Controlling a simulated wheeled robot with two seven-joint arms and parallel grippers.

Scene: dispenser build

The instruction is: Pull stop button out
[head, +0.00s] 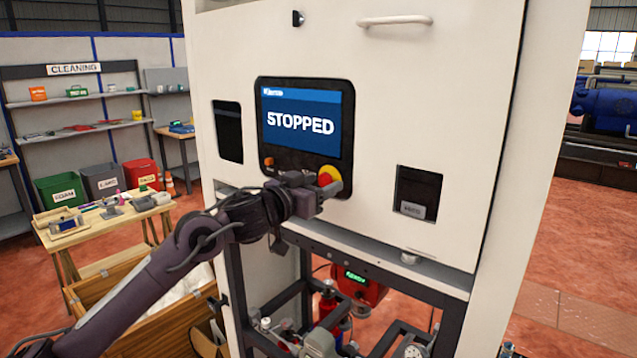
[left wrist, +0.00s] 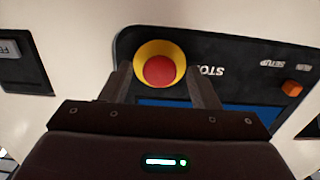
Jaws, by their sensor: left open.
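The stop button (head: 328,176) is a red mushroom head on a yellow ring, at the lower right of the black control panel (head: 349,100) on the white machine. It also shows in the left wrist view as a red cap (left wrist: 160,71) inside its yellow collar. My left gripper (head: 332,188) is at the panel, partly covering the button in the head view. In the left wrist view the left gripper (left wrist: 160,85) is open, one finger on each side of the button. I cannot tell whether the fingers touch it. My right gripper is not in view.
The panel screen (head: 300,122) reads STOPPED. An orange knob (head: 268,161) sits at the panel's lower left, and it also shows in the left wrist view (left wrist: 291,88). A dark recess (head: 417,194) lies right of the panel. A wooden table (head: 100,234) stands at left.

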